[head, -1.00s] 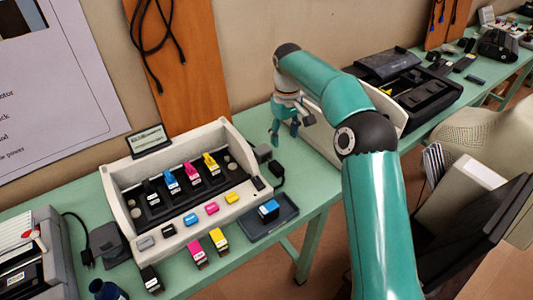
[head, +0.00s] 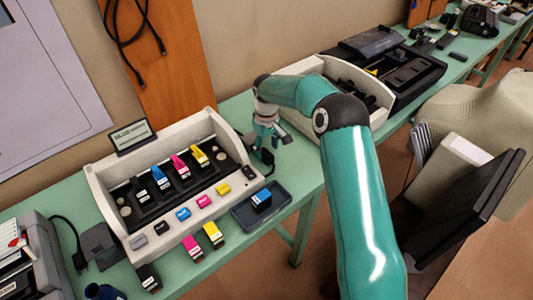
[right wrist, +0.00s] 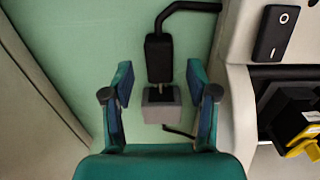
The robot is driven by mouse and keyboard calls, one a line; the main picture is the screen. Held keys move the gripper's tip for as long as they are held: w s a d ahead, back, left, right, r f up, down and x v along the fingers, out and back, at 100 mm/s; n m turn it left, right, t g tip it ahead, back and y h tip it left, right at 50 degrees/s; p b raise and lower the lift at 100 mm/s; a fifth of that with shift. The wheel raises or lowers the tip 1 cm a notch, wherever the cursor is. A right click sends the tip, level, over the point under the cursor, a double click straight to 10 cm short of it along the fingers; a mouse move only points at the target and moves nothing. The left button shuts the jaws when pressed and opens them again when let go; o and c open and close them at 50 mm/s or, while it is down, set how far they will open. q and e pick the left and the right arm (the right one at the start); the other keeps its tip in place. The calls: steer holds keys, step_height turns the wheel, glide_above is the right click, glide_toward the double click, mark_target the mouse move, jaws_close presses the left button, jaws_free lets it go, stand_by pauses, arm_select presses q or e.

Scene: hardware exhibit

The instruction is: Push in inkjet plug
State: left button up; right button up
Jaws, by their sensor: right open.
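The black inkjet plug (right wrist: 158,58) lies on the green bench in the right wrist view, its cable leading up and right. Its metal prongs show at its lower end and point at a small grey socket block (right wrist: 160,105). A short length of prong shows between plug and block; I cannot tell how deep the prongs sit. My right gripper (right wrist: 160,100) is open, one finger on each side of the grey block, apart from it. In the head view, my right gripper (head: 265,150) is low beside the inkjet printer (head: 101,182) and hides most of the plug and block.
The printer's pale side wall (right wrist: 237,100) stands close right of the gripper. A dark tray (head: 243,216) with a blue cartridge (head: 262,200) lies in front. Another pale open machine (head: 372,92) stands behind my right arm. Colored cartridges stand along the printer's front.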

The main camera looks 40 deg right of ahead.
mark_target(267, 154)
steer(key=shift+f, duration=1.95)
jaws_close()
steer(key=shift+d, duration=0.1)
